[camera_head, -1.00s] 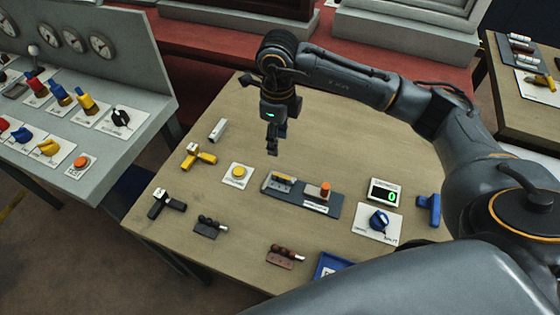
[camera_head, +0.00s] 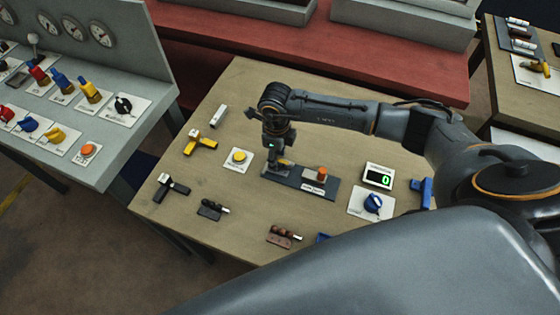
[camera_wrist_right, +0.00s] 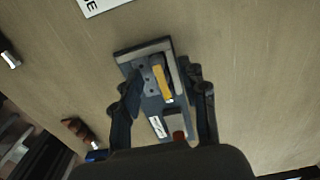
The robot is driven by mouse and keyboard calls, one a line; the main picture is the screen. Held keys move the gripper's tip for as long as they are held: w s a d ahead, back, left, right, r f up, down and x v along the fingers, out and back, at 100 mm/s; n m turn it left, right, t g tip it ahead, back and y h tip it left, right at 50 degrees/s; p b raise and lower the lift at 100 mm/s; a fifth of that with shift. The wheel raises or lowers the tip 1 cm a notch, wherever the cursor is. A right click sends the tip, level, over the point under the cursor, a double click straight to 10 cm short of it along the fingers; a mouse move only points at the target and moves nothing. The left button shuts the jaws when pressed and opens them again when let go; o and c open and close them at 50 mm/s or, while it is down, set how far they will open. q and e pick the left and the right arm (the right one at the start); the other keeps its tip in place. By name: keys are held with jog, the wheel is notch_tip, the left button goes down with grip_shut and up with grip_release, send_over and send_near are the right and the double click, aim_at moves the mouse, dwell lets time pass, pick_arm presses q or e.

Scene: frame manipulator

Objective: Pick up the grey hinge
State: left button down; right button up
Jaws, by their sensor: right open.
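A grey piece with holes and a yellow bar (camera_wrist_right: 161,76), which looks like the grey hinge, sits at one end of a dark base plate (camera_head: 318,193). It is partly hidden by my arm in the head view. My right gripper (camera_head: 275,168) points down over that end of the plate. In the right wrist view its open fingers (camera_wrist_right: 165,103) appear on either side of the piece, with nothing held. I cannot tell whether they touch it. A dark grey hinge-like part (camera_head: 211,209) with a light pin lies apart, nearer the front edge. My left gripper is not in view.
An orange button (camera_head: 321,173) is at the plate's other end.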

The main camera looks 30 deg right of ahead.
jog(key=shift+f, duration=0.2)
grip_shut()
jog(key=shift+r, duration=0.1)
